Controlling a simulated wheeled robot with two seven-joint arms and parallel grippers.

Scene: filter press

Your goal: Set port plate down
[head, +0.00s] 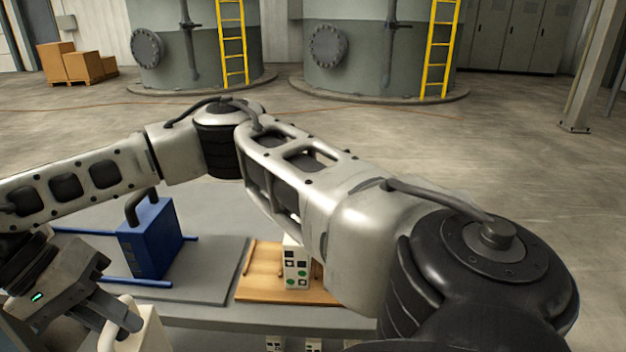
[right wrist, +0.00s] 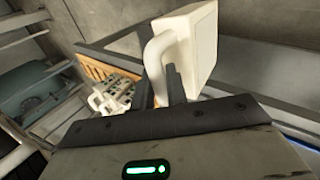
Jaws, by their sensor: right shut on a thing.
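My right gripper (head: 118,320) is at the lower left of the head view, at the end of my arm that crosses the picture. It is shut on the handle of a white plate (head: 148,332), which is cut off by the bottom edge. In the right wrist view the fingers (right wrist: 172,82) grip the plate's curved handle, and the white plate (right wrist: 200,42) shows beyond them, tilted. Its underside and any contact are hidden. Another white block with green and black ports (head: 296,268) stands on a wooden board (head: 262,290). My left gripper is not in view.
A blue block (head: 150,240) with a dark handle stands between blue rails on a grey plate (head: 215,275) on the table. More ported white pieces (head: 275,344) show below the table's front edge. Tanks with yellow ladders (head: 232,45) stand far behind.

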